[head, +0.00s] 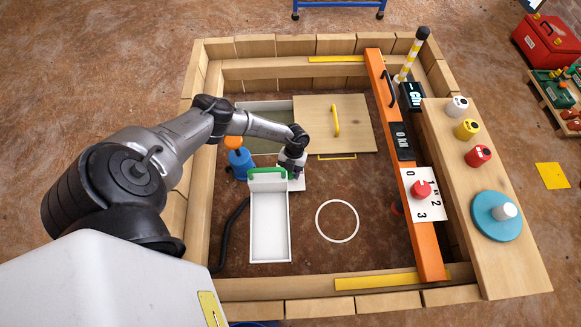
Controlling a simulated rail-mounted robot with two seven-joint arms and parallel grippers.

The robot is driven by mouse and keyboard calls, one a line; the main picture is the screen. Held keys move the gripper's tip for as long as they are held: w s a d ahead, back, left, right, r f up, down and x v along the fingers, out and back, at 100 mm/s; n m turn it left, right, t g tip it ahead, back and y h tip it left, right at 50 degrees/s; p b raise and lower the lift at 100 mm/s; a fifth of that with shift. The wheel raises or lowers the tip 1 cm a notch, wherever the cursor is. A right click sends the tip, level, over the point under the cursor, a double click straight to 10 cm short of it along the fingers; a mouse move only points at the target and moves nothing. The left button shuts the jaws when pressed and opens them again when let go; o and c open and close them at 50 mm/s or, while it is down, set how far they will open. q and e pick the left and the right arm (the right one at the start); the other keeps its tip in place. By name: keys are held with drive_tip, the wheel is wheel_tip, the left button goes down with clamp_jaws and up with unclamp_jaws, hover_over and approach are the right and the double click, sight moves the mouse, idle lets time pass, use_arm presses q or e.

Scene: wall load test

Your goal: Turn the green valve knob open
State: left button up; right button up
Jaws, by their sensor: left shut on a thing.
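My left gripper (291,168) points down over a small white plate (298,184) inside the wooden frame. It is shut on what I take to be the green valve knob, which the fingers and wrist hide, so its turn angle cannot be read. A green arched handle (267,173) shows just left of the fingers, at the back end of a long white open tray (270,228). My right gripper is not in view.
A blue bottle-like thing with an orange top (235,144) stands close left of the wrist. A wooden lid (352,124) with a yellow handle lies behind. An orange beam (428,251) bears a numbered dial plate (426,207). Ground around the white ring (337,241) is clear.

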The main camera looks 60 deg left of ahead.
use_arm(q)
drive_tip(key=m+y, duration=0.1)
drive_tip(key=m, duration=0.2)
drive_tip(key=shift+m+g, duration=0.4)
drive_tip(key=m+y, duration=0.1)
drive_tip(key=m, duration=0.1)
drive_tip(key=m+y+p, duration=0.1)
drive_tip(key=m, duration=0.1)
drive_tip(key=shift+m+g, duration=0.3)
drive_tip(key=m+y+p, duration=0.1)
drive_tip(key=m, duration=0.2)
drive_tip(key=shift+m+y, duration=0.3)
drive_tip(key=m+y+p, duration=0.1)
drive_tip(key=m, duration=0.2)
drive_tip(key=shift+m, duration=0.3)
drive_tip(key=shift+m+t+y, duration=0.3)
drive_tip(key=shift+m+t, duration=0.2)
drive_tip(key=shift+t, duration=0.1)
drive_tip(key=shift+m, duration=0.3)
